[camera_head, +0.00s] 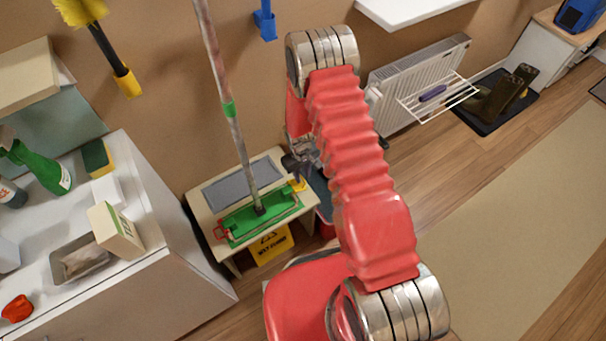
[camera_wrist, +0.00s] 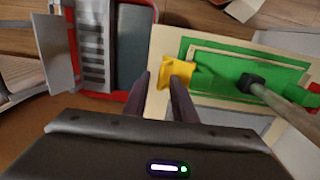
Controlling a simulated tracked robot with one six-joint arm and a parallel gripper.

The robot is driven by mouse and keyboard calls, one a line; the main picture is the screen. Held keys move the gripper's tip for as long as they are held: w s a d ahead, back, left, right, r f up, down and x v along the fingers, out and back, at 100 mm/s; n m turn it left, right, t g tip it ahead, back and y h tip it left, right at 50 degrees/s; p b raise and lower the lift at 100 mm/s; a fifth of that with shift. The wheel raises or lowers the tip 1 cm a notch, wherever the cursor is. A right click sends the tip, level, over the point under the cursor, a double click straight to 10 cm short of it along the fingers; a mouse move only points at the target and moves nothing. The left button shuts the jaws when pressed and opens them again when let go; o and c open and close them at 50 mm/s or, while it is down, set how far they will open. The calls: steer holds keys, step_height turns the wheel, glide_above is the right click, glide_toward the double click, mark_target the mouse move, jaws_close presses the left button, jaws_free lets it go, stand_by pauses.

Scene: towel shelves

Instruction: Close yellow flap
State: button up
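The yellow flap (camera_head: 298,184) is a small yellow piece at the right end of the green mop head (camera_head: 262,213), which lies on a low cream table (camera_head: 203,209). In the wrist view the yellow flap (camera_wrist: 177,76) stands up from the left end of the green mop head (camera_wrist: 218,76). My gripper (camera_wrist: 162,76) has its two dark fingers apart with nothing between them. The right fingertip overlaps the flap in this view; I cannot tell if it touches. In the head view my gripper (camera_head: 303,162) is just above the flap, partly hidden by my red arm.
The mop pole (camera_head: 228,105) rises from the mop head. A red case (camera_wrist: 147,12) with grey contents is left of the table in the wrist view. A yellow wet-floor sign (camera_head: 271,245) stands by the table. A white counter (camera_head: 140,230) with bottles and boxes is at left.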

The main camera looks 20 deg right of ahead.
steer(key=shift+f, duration=0.1)
steer(key=shift+c, duration=0.5)
jaws_close()
steer(key=shift+d, duration=0.1)
